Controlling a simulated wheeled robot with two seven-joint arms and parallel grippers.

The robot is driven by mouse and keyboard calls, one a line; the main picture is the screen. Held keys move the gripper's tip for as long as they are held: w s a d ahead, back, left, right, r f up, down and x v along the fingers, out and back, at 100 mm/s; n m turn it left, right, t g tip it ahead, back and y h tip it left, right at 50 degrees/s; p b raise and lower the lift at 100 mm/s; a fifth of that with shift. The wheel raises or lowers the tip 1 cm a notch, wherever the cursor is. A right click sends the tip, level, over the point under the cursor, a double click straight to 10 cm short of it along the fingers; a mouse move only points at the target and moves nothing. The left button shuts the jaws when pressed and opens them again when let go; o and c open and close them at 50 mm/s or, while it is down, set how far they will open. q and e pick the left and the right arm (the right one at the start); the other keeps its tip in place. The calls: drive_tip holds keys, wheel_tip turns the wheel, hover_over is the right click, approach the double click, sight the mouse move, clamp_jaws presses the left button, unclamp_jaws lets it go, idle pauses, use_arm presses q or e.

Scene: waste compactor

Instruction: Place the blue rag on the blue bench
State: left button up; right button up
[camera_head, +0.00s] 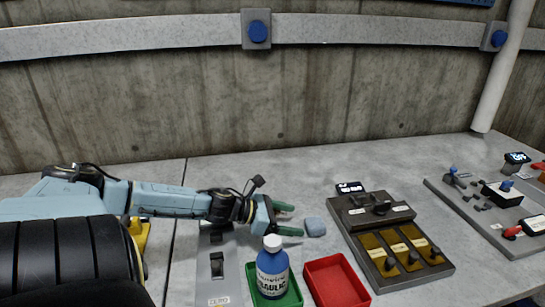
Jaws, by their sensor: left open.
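A small grey-blue bundle, which looks like the blue rag (315,227), lies on the grey worktop. My left gripper (293,219) comes in from the left, low over the worktop. Its two green fingers are apart, one behind the other, and point right toward the rag. The rag sits just beyond the fingertips, not between them; I cannot tell whether they touch it. My right gripper is not in view. No clearly blue bench shows; the surface here is grey.
A blue bottle (272,267) stands in a green tray (297,294), beside a red tray (336,281). A dark panel with yellow switch plates (402,250) lies right of the rag. A grey control board (497,213) is farther right. A concrete wall (330,100) closes the back.

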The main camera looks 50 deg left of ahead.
use_arm(q)
drive_tip(key=p+v, duration=0.1)
drive_tip(key=v, duration=0.2)
drive_tip(key=shift+p, duration=0.35)
drive_tip(key=shift+p+v, duration=0.45)
drive_tip(key=shift+v, duration=0.4)
drive_tip(key=shift+r, duration=0.1)
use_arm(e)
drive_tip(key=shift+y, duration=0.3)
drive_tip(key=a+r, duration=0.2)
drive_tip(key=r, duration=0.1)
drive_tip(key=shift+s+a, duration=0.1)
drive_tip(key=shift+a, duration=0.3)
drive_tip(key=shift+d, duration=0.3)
